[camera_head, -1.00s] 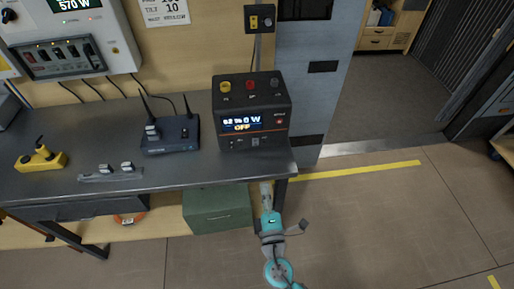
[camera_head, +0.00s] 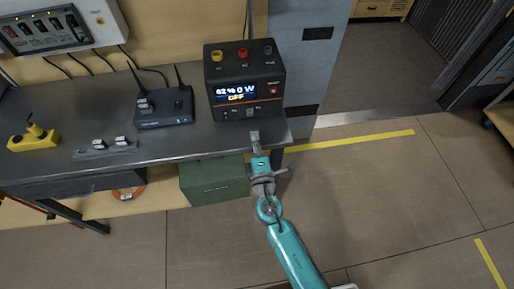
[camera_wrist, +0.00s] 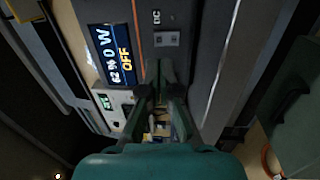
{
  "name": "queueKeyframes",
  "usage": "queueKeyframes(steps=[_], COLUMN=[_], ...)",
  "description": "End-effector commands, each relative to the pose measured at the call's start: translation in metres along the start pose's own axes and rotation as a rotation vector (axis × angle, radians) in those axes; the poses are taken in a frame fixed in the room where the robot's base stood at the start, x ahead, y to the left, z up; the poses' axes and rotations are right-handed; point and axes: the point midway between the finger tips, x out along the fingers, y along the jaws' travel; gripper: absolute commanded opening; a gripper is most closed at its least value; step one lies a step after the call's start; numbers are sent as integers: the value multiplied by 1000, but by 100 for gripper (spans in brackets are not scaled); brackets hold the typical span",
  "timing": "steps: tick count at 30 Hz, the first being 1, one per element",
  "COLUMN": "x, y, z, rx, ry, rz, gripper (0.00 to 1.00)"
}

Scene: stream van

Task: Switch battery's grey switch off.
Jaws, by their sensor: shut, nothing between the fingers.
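The battery (camera_head: 244,85) is a black box on the dark table, with a lit display (camera_head: 235,94) reading 62 %, 0 W and OFF. Its front also shows in the wrist view, turned sideways, with the display (camera_wrist: 113,55) at the left. A small grey switch (camera_wrist: 166,39) sits beside the DC label on the lower front; which way it is set is too small to tell. My gripper (camera_head: 255,138) is shut and empty, at the table's front edge, below the battery front. In the wrist view its fingertips (camera_wrist: 160,75) are close to the switch; contact cannot be told.
The table edge (camera_head: 160,158) runs just beside my gripper. A router with antennas (camera_head: 164,107) stands left of the battery. A small switch strip (camera_head: 108,147) and a yellow device (camera_head: 33,138) lie further left. A green box (camera_head: 212,182) is under the table. Floor to the right is clear.

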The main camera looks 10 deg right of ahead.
Motion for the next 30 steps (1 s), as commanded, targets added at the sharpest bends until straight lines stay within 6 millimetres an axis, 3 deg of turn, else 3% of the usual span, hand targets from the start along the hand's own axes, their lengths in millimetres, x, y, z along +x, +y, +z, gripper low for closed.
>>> queueKeyframes(steps=[6, 12, 30], x=[40, 64, 77], y=[1, 0, 1], z=[0, 0, 0], rx=[0, -1, 1], ry=[-1, 0, 0], rz=[2, 1, 0], gripper=[0, 0, 0])
